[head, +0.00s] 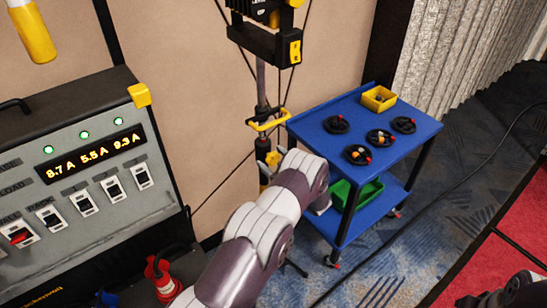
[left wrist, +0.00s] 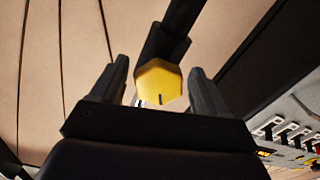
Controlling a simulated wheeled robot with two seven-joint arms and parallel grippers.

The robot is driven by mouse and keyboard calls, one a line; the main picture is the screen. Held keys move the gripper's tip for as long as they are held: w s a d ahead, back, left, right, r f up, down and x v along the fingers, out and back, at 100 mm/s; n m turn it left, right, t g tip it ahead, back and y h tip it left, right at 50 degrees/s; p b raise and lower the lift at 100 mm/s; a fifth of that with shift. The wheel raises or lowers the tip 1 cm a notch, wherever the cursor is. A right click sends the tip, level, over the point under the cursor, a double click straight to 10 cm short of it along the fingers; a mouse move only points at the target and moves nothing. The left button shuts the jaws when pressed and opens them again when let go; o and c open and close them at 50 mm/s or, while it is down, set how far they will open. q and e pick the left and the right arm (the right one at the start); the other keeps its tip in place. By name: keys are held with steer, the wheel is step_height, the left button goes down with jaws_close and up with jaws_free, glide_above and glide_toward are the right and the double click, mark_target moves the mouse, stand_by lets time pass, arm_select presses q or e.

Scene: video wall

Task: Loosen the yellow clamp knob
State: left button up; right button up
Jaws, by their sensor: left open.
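A yellow faceted knob (left wrist: 158,82) with a dark slot mark sits at the end of a black bar in the left wrist view. My left gripper (left wrist: 160,88) is open, its two dark fingers on either side of the knob, with a gap showing at each side. I cannot tell how far the knob reaches between the fingers. In the head view my left arm reaches up to a slim stand with yellow fittings (head: 273,158) and a yellow handle (head: 268,124); the wrist hides the gripper's fingertips.
A control panel (head: 85,170) with lit readouts and switches stands left. A blue cart (head: 345,105) holding black handwheels, a yellow bin (head: 379,98) and a green bin (head: 357,192) stands right, close to my wrist. Cables hang near the stand; another crosses the carpet.

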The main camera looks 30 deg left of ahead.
arm_select(q)
steer(key=shift+s, duration=0.15)
steer(key=c, duration=1)
steer(key=shift+f+n+b, duration=0.35)
steer(key=shift+n+b, duration=0.15)
steer(key=shift+b, duration=0.35)
steer(key=shift+c, duration=0.2)
steer(key=shift+r, duration=0.3)
steer(key=o, duration=1)
steer(key=shift+o, duration=0.2)
